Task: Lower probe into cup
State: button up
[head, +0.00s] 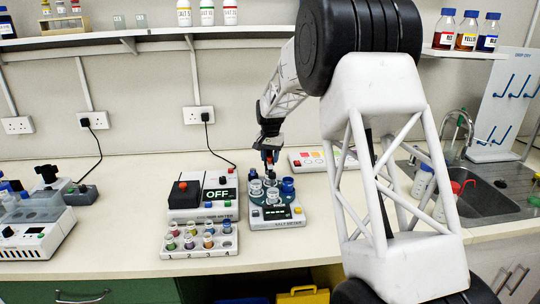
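The salt meter (294,217) stands near the front of the bench, with several small cups on its round turntable. A pale cup (255,187) is at the turntable's left and a dark blue cup (288,185) at its right. My gripper (268,150) points down above the back of the turntable. Directly under it is a slim dark probe-like part with a red top (269,157), close to or between the fingers. Its lower end is among the cups, and I cannot tell whether it is inside one. The fingers are too small and dark to tell open from shut.
An OFF-display box (218,194) with a red knob stands left of the meter. A rack of capped vials (200,245) is in front of it. A flat panel (310,161) lies behind right. The sink (480,200) is at right, partly behind my arm.

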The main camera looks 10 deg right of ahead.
jog(key=shift+o, duration=1)
jog(key=shift+r, duration=0.1)
jog(key=shift+r, duration=0.1)
jog(key=shift+r, duration=3.8)
